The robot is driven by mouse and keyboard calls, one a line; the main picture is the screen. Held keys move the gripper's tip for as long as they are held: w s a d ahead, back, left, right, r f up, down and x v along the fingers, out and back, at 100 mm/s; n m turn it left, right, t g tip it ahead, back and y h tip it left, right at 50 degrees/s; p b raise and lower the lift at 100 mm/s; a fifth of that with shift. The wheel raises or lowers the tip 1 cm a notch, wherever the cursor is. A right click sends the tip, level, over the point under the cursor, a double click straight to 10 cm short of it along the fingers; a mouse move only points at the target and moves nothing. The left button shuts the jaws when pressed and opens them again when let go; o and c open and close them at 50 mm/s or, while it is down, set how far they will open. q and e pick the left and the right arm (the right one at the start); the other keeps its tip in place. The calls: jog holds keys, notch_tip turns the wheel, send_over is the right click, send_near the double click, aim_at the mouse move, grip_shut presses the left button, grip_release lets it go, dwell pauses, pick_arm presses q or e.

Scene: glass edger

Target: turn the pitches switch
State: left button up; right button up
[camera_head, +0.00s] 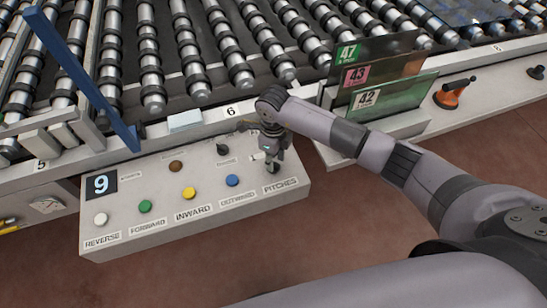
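A white control panel (207,222) stands in front of the roller conveyor. The label PITCHES (280,187) is at its right end. The pitches switch (272,168) shows only as a small dark piece above that label, mostly covered by my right gripper. My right gripper (271,157) points down at the switch, with my arm coming in from the right. Its fingers are small and dark here, so I cannot tell if they are open or touching the switch. My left gripper is not in view.
White, green, yellow and blue buttons (189,193) line the panel left of the switch, with a brown button (176,166) and a dark knob (222,149) behind. Numbered glass plates (395,95) stand to the right. A blue bar (85,80) rises at left.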

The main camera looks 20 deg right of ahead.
jog(key=shift+f, duration=0.65)
jog(key=shift+c, duration=0.6)
grip_shut()
